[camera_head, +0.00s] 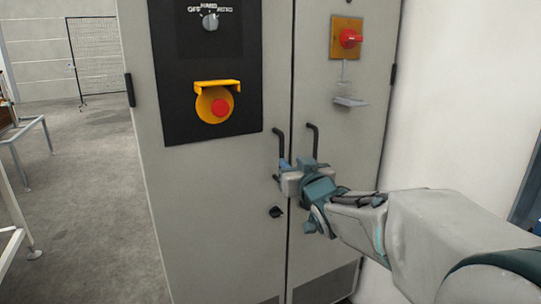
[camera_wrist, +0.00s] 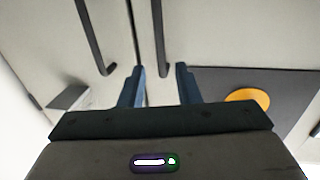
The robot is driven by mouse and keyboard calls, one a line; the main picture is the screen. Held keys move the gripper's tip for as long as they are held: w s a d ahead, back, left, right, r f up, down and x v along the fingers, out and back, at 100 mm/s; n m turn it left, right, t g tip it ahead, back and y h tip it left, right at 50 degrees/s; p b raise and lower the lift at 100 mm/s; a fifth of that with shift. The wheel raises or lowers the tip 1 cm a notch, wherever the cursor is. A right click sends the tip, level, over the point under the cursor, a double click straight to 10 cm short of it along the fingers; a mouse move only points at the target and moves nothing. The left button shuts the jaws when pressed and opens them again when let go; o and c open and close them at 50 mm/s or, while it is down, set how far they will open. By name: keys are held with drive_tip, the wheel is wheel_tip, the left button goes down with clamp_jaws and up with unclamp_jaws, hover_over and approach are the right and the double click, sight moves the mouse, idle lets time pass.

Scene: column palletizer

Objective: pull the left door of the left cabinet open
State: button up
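The cabinet (camera_head: 220,190) is grey, with two tall doors that look shut. Its left door (camera_head: 190,215) carries a black bar handle (camera_head: 279,148) near the middle seam. The right door (camera_head: 345,140) has a similar handle (camera_head: 314,140).
The right door has a red switch (camera_head: 349,38) and a small ledge (camera_head: 350,102). A white wall stands right; open floor (camera_head: 85,200) lies left.

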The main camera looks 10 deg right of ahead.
sight(282, 153)
drive_tip(key=w, duration=0.6)
drive_tip(key=w+a+b, duration=0.1)
drive_tip(key=w, duration=0.2)
drive_tip(key=shift+a, duration=0.1)
clamp_jaws()
